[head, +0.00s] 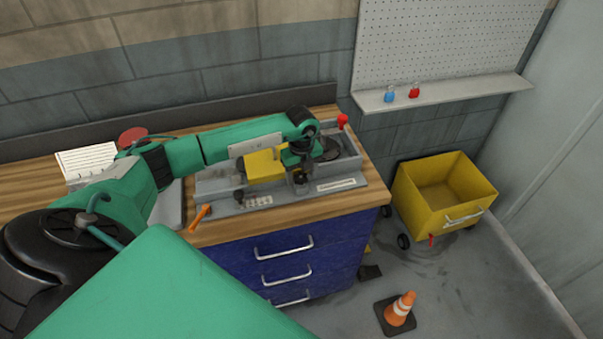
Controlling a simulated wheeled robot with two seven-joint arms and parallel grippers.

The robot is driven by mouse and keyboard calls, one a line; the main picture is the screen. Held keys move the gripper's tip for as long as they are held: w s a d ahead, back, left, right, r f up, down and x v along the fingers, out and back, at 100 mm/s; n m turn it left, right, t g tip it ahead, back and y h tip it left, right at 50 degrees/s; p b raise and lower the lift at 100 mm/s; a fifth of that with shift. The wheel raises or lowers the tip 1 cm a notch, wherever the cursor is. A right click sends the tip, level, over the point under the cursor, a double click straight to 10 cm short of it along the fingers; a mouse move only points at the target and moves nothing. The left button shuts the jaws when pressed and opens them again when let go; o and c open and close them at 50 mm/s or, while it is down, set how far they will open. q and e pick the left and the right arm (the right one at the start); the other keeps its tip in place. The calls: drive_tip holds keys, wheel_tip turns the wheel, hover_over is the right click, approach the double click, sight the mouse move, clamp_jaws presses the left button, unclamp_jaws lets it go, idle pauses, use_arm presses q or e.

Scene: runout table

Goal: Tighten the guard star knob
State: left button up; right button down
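The grey machine (222,187) stands on the wooden bench top, with a yellow guard (265,167) over its middle. My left arm reaches across the bench from the left. Its gripper (300,180) points down at the machine, just right of the yellow guard. A small dark round part shows at the fingers and may be the star knob, but it is too small to be sure. I cannot tell whether the fingers touch it or are closed around it. My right gripper is not in view.
An orange-handled tool (200,217) lies at the bench's front edge. A red knob (342,121) stands up at the machine's back right. Blue drawers (285,262) are below.

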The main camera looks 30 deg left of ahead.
use_arm(q)
drive_tip(key=c, duration=0.9)
drive_tip(key=shift+f+m+b, duration=0.15)
drive_tip(key=shift+m+b, duration=0.45)
drive_tip(key=shift+b, duration=0.15)
drive_tip(key=shift+m+b, duration=1.1)
drive_tip(key=shift+b, duration=0.05)
drive_tip(key=m+b, duration=0.2)
drive_tip(key=shift+a+m+b, duration=0.1)
drive_tip(key=shift+m+b, duration=0.2)
drive_tip(key=shift+m, duration=0.1)
drive_tip(key=shift+m+b, duration=0.65)
drive_tip(key=shift+m, duration=0.15)
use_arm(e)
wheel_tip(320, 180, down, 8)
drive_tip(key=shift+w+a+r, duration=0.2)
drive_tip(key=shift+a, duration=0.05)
use_arm(q)
drive_tip(key=shift+r, duration=0.2)
drive_tip(key=o, duration=1)
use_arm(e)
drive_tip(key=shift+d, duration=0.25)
